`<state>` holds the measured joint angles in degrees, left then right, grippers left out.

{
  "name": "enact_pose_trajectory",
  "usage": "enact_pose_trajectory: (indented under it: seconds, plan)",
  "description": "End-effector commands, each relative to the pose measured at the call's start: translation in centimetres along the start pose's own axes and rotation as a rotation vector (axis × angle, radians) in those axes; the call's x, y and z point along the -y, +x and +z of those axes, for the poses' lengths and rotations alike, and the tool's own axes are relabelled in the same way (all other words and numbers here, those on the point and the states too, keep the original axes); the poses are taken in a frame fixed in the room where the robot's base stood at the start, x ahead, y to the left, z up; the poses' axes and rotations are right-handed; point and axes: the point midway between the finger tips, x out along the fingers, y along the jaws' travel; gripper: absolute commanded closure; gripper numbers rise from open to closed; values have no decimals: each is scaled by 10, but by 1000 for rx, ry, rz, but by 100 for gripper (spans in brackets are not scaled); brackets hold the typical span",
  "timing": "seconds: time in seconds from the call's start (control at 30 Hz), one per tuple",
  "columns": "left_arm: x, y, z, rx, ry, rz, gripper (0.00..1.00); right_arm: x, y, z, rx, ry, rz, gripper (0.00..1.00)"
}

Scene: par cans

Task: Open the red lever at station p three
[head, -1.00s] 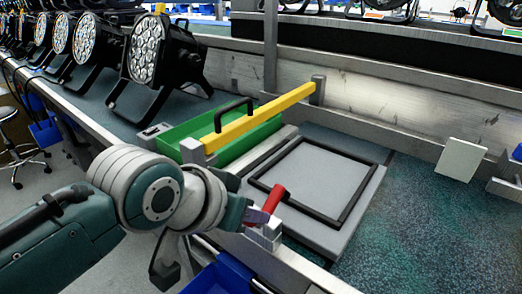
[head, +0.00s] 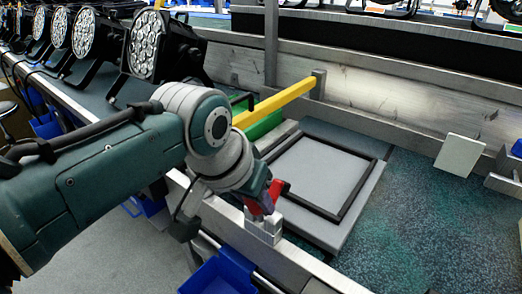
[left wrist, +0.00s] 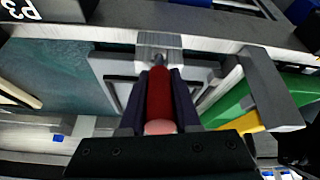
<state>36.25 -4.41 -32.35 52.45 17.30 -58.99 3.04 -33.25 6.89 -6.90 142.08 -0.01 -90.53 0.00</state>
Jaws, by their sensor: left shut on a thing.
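The red lever (head: 283,187) stands on a pale metal block (head: 263,224) at the front edge of the bench. My left gripper (head: 267,198) is shut on it and partly covers it in the head view. In the left wrist view, the red lever (left wrist: 160,95) lies between the two dark fingers of my left gripper (left wrist: 160,100), its rounded pinkish end towards the camera. Its far end meets the metal block (left wrist: 159,44). A "p3" label (left wrist: 20,9) shows upside down at the upper left. My right gripper is not in view.
A black frame on a grey plate (head: 357,217) lies behind the lever. A blue bin (head: 222,276) hangs below the front edge. Black lamps (head: 146,48) stand at the back left.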

Motion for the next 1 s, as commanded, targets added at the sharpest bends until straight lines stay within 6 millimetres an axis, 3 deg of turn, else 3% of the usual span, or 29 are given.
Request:
enact_pose_trajectory:
  seconds: [0.03,0.3,0.67,1.0]
  plan:
    - [1,1,2,5,1,-2,68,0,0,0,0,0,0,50]
    - [0,1,2,2,1,-1,39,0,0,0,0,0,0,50]
    - [0,-9,0,1,0,-1,39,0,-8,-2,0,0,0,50]
    - [0,-66,-1,0,1,-2,39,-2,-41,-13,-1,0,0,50]
